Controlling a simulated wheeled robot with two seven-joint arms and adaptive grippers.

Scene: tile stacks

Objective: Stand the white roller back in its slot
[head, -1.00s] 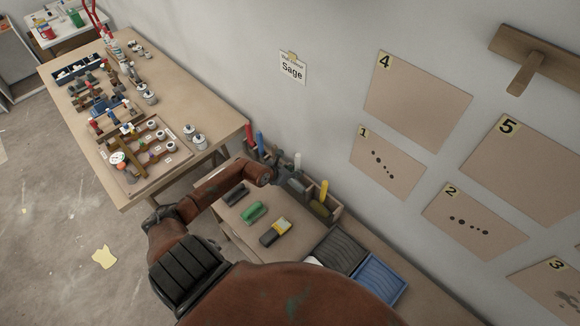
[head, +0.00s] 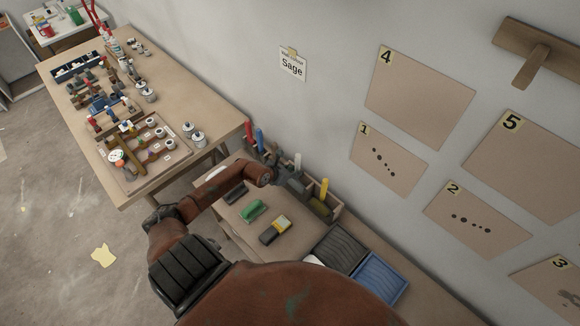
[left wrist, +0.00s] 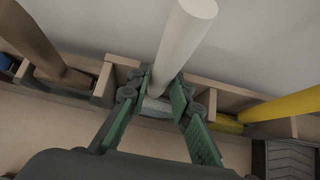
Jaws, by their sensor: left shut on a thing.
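My left gripper (head: 284,174) is at the wooden rack (head: 336,213) by the wall, shut on the white roller (head: 298,161). In the left wrist view the white roller's pale handle (left wrist: 182,45) rises between the green finger pads of my left gripper (left wrist: 163,100), leaning a little to the right. The pale lower part of the roller is partly hidden by the fingers. Rack dividers show on both sides of it; I cannot tell whether its lower end is inside the slot or just above it. My right gripper is not in view.
A yellow-handled roller (left wrist: 285,103) stands in the rack to the right, a brown-handled one (left wrist: 35,45) to the left. A green roller (head: 253,211) and a yellow-and-dark one (head: 274,230) lie on the bench, near a grey tray (head: 338,248) and a blue tray (head: 378,279).

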